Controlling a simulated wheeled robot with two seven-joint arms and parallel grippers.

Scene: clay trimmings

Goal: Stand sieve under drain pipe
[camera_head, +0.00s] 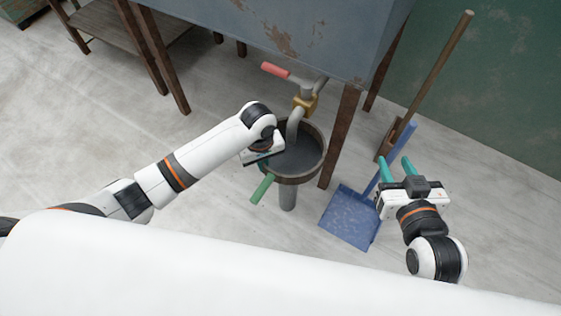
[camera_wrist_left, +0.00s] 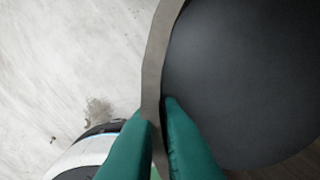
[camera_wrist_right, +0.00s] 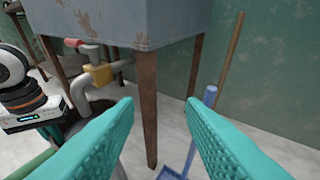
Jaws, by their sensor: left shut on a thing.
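The sieve (camera_head: 310,173) is a round, dark-bottomed pan with a brownish rim and a green handle (camera_head: 262,189). It is below the grey drain pipe (camera_head: 295,122), whose bent end hangs over its far left part. A grey cylinder (camera_head: 288,197) shows under the sieve; I cannot tell whether they touch. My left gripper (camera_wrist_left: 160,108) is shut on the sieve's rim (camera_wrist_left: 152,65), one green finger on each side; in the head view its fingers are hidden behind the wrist. My right gripper (camera_head: 396,166) is open and empty, to the right of the sieve.
The drain pipe has a yellow valve (camera_head: 305,103) and a red lever (camera_head: 274,70), under a grey tank (camera_head: 290,35) on brown legs. A tank leg (camera_head: 341,140) stands just right of the sieve. A blue dustpan (camera_head: 348,217) and a broom (camera_head: 437,65) are near my right gripper.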

